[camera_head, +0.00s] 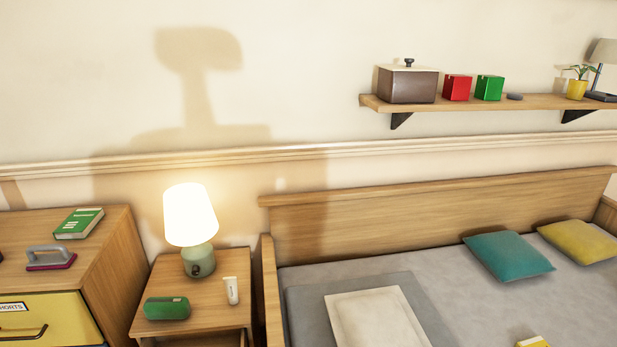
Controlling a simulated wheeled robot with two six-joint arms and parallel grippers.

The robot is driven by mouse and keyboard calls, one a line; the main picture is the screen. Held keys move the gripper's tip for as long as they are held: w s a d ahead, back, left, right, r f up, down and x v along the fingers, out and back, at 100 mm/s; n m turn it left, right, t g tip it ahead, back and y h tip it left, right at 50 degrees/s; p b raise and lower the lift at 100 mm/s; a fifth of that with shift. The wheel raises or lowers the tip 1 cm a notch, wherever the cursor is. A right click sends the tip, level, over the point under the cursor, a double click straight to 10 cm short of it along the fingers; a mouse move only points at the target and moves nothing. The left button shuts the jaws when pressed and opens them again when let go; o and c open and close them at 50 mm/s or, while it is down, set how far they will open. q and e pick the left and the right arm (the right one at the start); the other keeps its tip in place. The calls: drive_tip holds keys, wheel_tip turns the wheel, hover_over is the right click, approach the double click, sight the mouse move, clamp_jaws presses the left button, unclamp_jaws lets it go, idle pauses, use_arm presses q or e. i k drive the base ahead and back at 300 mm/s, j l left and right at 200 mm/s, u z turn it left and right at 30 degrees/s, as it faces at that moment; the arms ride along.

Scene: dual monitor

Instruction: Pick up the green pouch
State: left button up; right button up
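A green pouch (167,308) with a rounded, oblong shape lies on the wooden nightstand (205,275), near its front left part. Nothing touches it from above. Neither my left nor my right gripper shows in the head view.
A lit lamp (192,229) stands at the nightstand's back, with a white tube (231,290) to the pouch's right. A dresser (118,250) with a green book (79,223) stands left. A bed (370,261) stands right, below a wall shelf (450,104).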

sight(177, 307)
drive_tip(key=u, duration=1.2)
